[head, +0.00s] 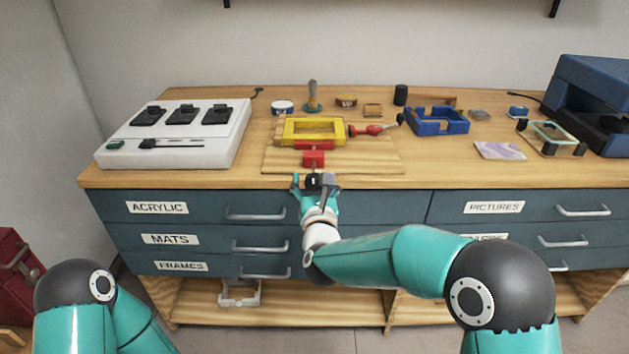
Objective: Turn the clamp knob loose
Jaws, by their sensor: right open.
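A yellow frame (286,132) sits in a clamp on a wooden board (375,163) in the middle of the bench. A red clamp block (314,159) stands at the frame's front side. A small dark knob (312,181) shows in front of this block, at the bench's front edge. My right gripper (314,184) is open at the knob, with a finger on either side of it in the picture. I cannot tell whether the fingers touch it. A red clamp part (368,130) lies right of the frame. My left gripper is out of view.
A white machine (181,148) with black parts stands on the left of the bench. A blue frame (437,120), a glass piece (553,133) and a blue machine (595,95) stand on the right. Labelled drawers with handles (255,214) lie below the bench top.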

